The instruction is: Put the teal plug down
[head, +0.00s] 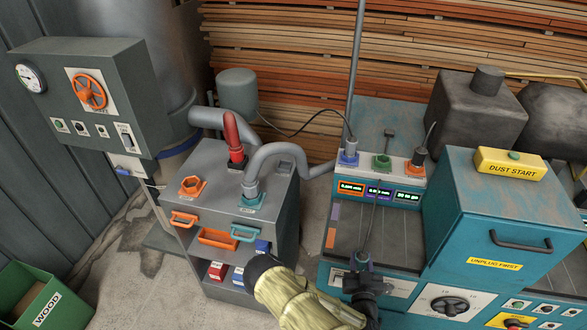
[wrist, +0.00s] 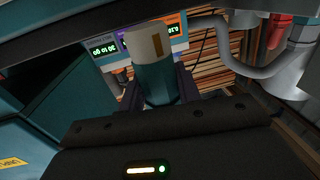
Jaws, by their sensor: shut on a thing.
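The teal plug (wrist: 158,82) is between the fingers of my gripper (wrist: 160,90) in the wrist view. It has a teal body, a pale grey end and a brown stripe. In the head view my gripper (head: 364,268) is dark and shut on the plug, above the front of the teal machine's bench. The plug (head: 363,257) shows only small there, with a thin dark cable rising from it. The lower part of the plug is hidden by the gripper.
A socket row on the machine holds a blue-based plug (head: 348,152), a green socket (head: 381,163) and an orange-based plug (head: 418,158). Small displays (head: 378,191) sit below. A teal box (head: 490,215) stands right. A grey cabinet (head: 215,220) with hose stands left.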

